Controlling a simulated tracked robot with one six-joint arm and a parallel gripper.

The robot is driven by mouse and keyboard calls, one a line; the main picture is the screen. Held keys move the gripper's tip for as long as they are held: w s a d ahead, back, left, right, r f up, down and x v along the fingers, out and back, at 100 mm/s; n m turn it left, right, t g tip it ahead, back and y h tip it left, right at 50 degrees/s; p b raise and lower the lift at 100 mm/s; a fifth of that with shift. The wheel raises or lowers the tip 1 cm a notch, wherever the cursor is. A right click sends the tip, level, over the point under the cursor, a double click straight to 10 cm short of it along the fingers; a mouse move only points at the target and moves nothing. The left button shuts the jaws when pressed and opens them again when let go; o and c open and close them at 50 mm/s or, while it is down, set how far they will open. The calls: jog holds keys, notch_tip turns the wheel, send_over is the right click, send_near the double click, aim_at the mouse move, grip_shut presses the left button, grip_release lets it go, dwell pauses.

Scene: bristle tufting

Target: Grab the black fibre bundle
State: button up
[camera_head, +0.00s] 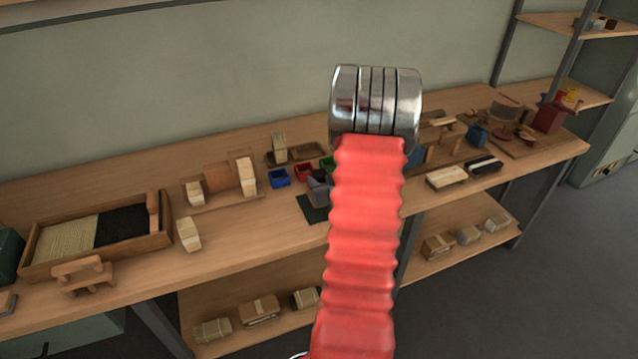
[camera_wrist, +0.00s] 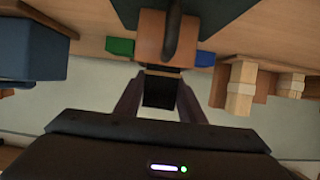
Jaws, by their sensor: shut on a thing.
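In the wrist view my gripper (camera_wrist: 160,100) has its two fingers closed on the sides of a small black block-shaped piece, which looks like the black fibre bundle (camera_wrist: 158,93). A pale band shows along its upper edge. In the head view my red ribbed arm and its metal joint cover the middle of the bench, and I cannot make out the gripper or the held bundle there. A wooden tray (camera_head: 98,265) at the left of the bench holds cream fibre (camera_head: 68,238) on its left side and black fibre (camera_head: 122,226) on its right.
Small bins, blue (camera_head: 279,177) and red (camera_head: 304,170), sit near mid-bench. The wrist view shows a green bin (camera_wrist: 120,47), a blue bin (camera_wrist: 205,58) and cream bundles (camera_wrist: 241,88) at the right. Packets lie on the lower shelf.

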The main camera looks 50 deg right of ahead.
notch_tip(320, 180, up, 10)
jog(key=shift+f, duration=0.1)
dwell(0.5)
